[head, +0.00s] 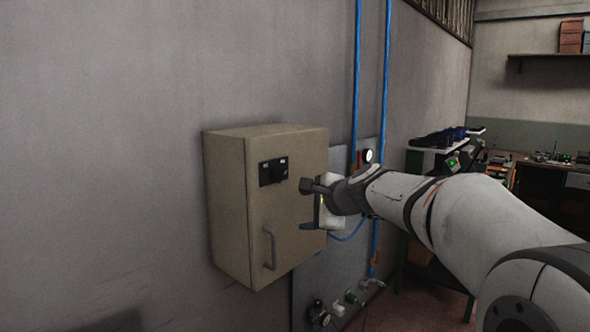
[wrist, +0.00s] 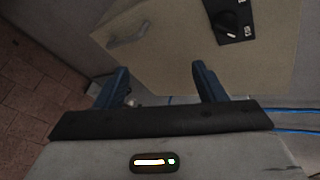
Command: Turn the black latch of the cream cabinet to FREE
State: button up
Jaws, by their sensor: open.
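The cream cabinet (head: 226,210) hangs on the grey wall with its door shut. The black latch (head: 274,170) sits on a dark plate with small white marks, high on the door; the lettering is too small to read. The latch also shows in the wrist view (wrist: 228,22) at the upper right. A grey bar handle (head: 269,248) is lower on the door, and it also shows in the wrist view (wrist: 130,37). My gripper (head: 305,206) is open and empty, in front of the door's right part, right of the latch and apart from it.
Blue hoses (head: 385,80) run down the wall right of the cabinet, past a round gauge (head: 367,156). A grey panel with fittings (head: 318,313) is below. A cluttered workbench (head: 545,162) stands at the far right. The wall left of the cabinet is bare.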

aim_at(282, 175)
jog(key=w+a+r+m+p, duration=0.1)
jog(key=w+a, duration=0.1)
jog(key=w, duration=0.2)
jog(key=w+a+r+m+t, duration=0.1)
jog(key=w+a+m, duration=0.1)
jog(key=w, duration=0.3)
jog(key=w+a+r+m+t+y+p, duration=0.1)
jog(key=w+a+r, duration=0.1)
jog(key=w+a, duration=0.1)
jog(key=shift+w+m+p, duration=0.3)
jog(key=shift+w+m, duration=0.1)
jog(key=shift+w, duration=0.3)
jog(key=shift+f, duration=0.1)
jog(key=shift+c, duration=0.4)
jog(key=shift+d, duration=0.1)
jog(key=c, duration=0.9)
jog(key=shift+d, duration=0.15)
jog(key=shift+f+b, duration=0.15)
jog(key=shift+b, duration=0.3)
